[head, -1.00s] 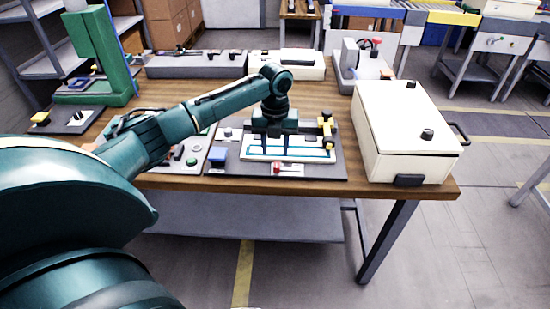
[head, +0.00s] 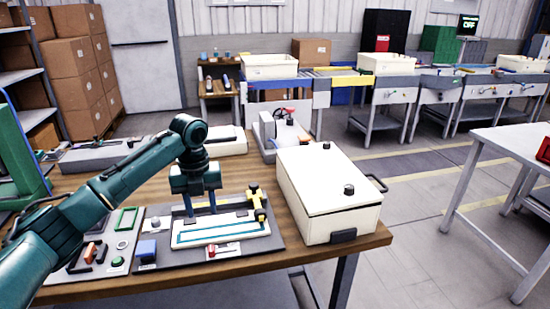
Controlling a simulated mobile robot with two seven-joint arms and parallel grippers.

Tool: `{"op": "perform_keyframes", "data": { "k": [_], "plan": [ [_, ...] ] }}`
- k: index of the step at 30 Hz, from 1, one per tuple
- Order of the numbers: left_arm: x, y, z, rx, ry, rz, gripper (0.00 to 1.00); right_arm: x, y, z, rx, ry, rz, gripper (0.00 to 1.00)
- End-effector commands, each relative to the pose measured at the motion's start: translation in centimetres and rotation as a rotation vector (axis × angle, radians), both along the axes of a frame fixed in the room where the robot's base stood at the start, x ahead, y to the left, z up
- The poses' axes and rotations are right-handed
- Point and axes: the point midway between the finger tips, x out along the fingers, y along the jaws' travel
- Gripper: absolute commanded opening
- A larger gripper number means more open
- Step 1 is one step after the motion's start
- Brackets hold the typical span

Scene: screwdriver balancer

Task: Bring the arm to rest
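My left arm (head: 120,185) is dark teal and reaches in from the left over the wooden workbench (head: 330,262). My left gripper (head: 200,208) points down above a fixture (head: 222,229) with a white plate and a blue outline on a dark base. Its two fingers are apart, and I see nothing held between them. I cannot tell whether the fingertips touch the plate. A yellow and black clamp (head: 257,205) stands at the fixture's right end, and a red-handled part (head: 218,250) is at its front. My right gripper is not in view.
A large white case (head: 325,190) stands right of the fixture, near the bench's right edge. A panel with buttons (head: 105,243) lies to the left. Grey and white units line the back. Open floor separates the bench from a white table (head: 515,150) at the right.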

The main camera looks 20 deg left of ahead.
Motion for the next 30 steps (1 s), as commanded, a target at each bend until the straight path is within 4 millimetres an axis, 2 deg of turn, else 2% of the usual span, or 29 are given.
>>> {"op": "perform_keyframes", "data": {
  "k": [4, 7, 12, 15, 19, 24, 27, 30],
  "plan": [
    [0.0, -0.7, -1.1, -0.004, -0.006, 0.020, 0.38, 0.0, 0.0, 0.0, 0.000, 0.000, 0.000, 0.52],
    [-0.1, -2.8, -4.4, -0.020, -0.038, 0.092, 0.38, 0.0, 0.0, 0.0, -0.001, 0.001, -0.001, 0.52],
    [-1.7, -9.2, -12.7, -0.131, -0.138, 0.354, 0.38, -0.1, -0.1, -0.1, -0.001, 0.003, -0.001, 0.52],
    [-3.5, -12.9, -16.6, -0.238, -0.187, 0.543, 0.38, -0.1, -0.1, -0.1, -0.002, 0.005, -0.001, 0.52],
    [-6.6, -17.2, -20.4, -0.400, -0.218, 0.809, 0.38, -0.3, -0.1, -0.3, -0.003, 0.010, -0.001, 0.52],
    [-11.6, -21.2, -23.0, -0.647, -0.213, 1.212, 0.38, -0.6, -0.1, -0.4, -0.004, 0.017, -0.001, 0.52],
    [-14.6, -22.3, -23.3, -0.794, -0.195, 1.458, 0.38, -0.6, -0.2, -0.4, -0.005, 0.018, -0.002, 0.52],
    [-17.5, -22.4, -23.1, -0.931, -0.170, 1.690, 0.38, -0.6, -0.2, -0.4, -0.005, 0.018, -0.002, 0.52]
  ]
}}
